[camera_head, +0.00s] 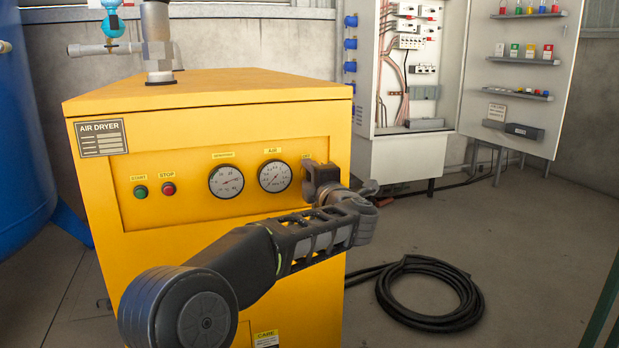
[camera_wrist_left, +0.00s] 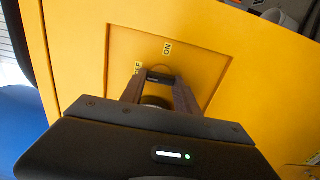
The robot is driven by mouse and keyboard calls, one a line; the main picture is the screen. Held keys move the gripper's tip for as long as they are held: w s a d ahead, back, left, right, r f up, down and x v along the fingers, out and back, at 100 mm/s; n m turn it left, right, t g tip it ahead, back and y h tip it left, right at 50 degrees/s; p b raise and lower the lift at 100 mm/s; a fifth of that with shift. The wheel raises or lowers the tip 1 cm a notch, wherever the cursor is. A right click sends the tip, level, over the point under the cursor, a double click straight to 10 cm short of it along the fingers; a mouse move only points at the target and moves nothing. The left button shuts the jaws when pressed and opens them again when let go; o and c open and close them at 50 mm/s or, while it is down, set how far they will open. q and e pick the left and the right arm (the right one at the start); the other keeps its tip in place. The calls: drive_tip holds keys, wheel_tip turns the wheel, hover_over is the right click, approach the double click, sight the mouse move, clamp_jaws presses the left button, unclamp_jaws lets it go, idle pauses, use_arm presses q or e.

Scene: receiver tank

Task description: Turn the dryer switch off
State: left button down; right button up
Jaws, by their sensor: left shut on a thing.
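The yellow air dryer (camera_head: 230,240) stands in front of me, with a sign reading AIR DRYER at its upper left. My left gripper (camera_head: 318,176) is at the right end of its recessed front panel, by a small yellow label, and hides the switch in the head view. In the left wrist view my left gripper (camera_wrist_left: 160,82) is shut on the dark dryer switch (camera_wrist_left: 160,76), of which only a part shows between the fingertips. An ON label (camera_wrist_left: 167,48) lies just beyond it, and a second, partly hidden label (camera_wrist_left: 138,68) lies to its left. My right gripper is not in view.
Two gauges (camera_head: 226,181), a green start button (camera_head: 140,192) and a red stop button (camera_head: 168,189) are left of the gripper. A coiled black hose (camera_head: 430,318) lies on the floor at right. An open electrical cabinet (camera_head: 400,160) stands behind; a blue tank (camera_head: 22,150) is at left.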

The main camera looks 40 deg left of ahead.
use_arm(q)
drive_tip(key=shift+f, duration=0.15)
drive_tip(key=c, duration=1.2)
unclamp_jaws()
drive_tip(key=shift+s+d, duration=0.2)
drive_tip(key=shift+d, duration=0.1)
drive_tip(key=p+v, duration=0.1)
drive_tip(key=v, duration=0.6)
drive_tip(key=shift+p, duration=0.35)
